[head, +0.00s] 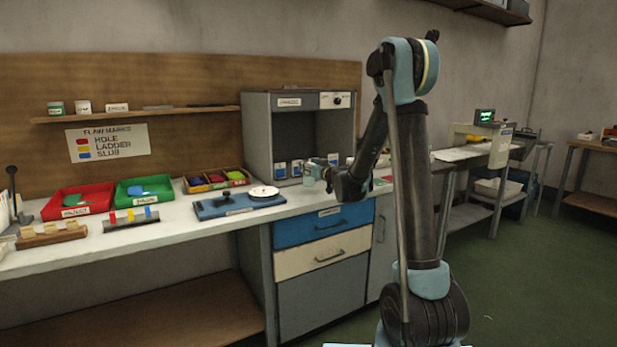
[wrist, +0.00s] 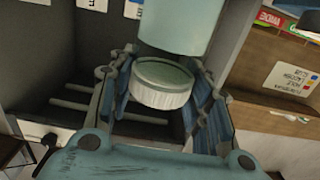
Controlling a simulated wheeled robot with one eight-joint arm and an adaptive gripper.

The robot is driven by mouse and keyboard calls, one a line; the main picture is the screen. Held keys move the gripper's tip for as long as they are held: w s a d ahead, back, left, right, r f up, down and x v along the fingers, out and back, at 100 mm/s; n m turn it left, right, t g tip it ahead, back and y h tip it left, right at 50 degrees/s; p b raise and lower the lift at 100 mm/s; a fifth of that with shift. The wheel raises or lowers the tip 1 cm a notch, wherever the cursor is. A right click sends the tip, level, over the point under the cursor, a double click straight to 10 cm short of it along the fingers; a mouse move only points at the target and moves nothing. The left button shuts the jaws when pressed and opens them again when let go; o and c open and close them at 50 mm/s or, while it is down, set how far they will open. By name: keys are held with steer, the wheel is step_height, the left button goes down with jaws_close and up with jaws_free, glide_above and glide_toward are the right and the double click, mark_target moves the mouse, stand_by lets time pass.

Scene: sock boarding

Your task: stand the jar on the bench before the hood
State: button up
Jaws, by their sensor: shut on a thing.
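In the wrist view, which looks upside down, my gripper (wrist: 163,78) has its blue fingers closed on both sides of the jar. The jar's white ribbed lid (wrist: 160,95) sits between the fingers, and a pale teal cylinder, seemingly its body (wrist: 187,28), extends toward the top of the picture. In the head view, my gripper (head: 318,172) is at the mouth of the grey hood (head: 258,140), over the bench (head: 190,215) near its front edge.
Several labelled jars (head: 280,170) stand inside the hood. A blue board (head: 225,206) with a white dish (head: 263,191) lies left of my gripper. Red (head: 78,202) and green (head: 143,189) bins and a wooden sorter (head: 217,180) sit further left. Drawers (head: 322,223) are below.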

steer(key=shift+f, duration=1.65)
steer(key=o, duration=1.5)
steer(key=shift+s, duration=0.1)
